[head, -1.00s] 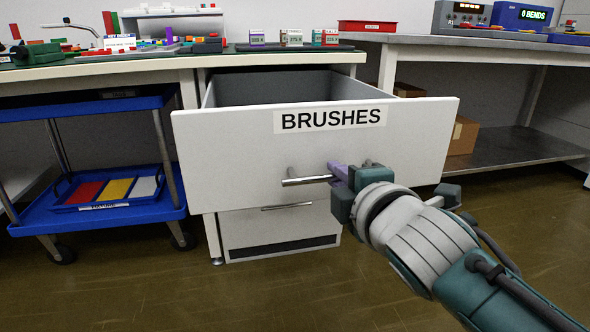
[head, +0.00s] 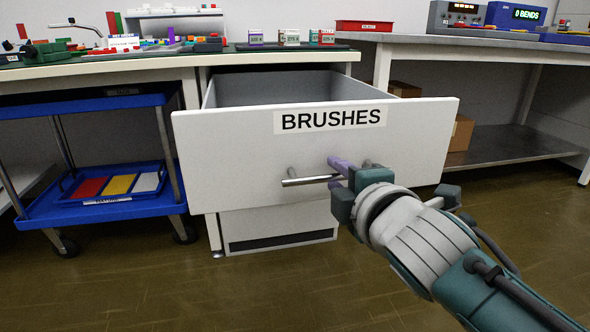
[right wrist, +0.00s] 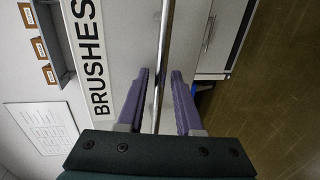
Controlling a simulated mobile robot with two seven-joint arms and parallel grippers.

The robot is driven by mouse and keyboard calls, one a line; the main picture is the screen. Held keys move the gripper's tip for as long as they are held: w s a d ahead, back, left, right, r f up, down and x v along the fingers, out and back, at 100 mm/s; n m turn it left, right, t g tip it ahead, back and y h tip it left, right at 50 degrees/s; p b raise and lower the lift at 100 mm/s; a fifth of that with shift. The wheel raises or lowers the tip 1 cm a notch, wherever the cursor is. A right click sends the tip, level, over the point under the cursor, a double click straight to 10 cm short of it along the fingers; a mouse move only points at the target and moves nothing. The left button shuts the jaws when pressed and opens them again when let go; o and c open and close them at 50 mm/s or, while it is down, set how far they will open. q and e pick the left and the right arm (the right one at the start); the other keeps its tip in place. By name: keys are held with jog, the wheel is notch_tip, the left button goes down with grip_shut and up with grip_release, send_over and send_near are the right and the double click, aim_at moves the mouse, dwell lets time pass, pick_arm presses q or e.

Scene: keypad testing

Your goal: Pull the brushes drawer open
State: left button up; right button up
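The brushes drawer (head: 235,160) stands pulled well out from under the workbench, with its inside showing above the white front. The front bears a "BRUSHES" label (head: 330,119) and a metal bar handle (head: 305,181). The label also shows sideways in the right wrist view (right wrist: 90,58). My right gripper (head: 345,178) is at the right part of the handle. In the right wrist view, the purple fingers (right wrist: 160,95) stand apart on either side of the bar (right wrist: 165,40), with gaps beside it. My left gripper is not in view.
A blue cart (head: 100,205) with a tray of coloured plates stands left of the drawer. The workbench (head: 100,70) holds several small items. A metal side table (head: 480,42) with a lower shelf and boxes is at right. The floor in front is clear.

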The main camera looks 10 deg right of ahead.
jog(key=shift+o, duration=0.6)
jog(key=shift+s+r+p, duration=0.15)
jog(key=shift+s+p, duration=0.15)
jog(key=s+r+p, duration=0.1)
jog(key=s+p, duration=0.3)
jog(key=s, duration=0.5)
jog(key=shift+d+r, duration=0.15)
jog(key=shift+r, duration=0.15)
jog(key=shift+s, duration=0.1)
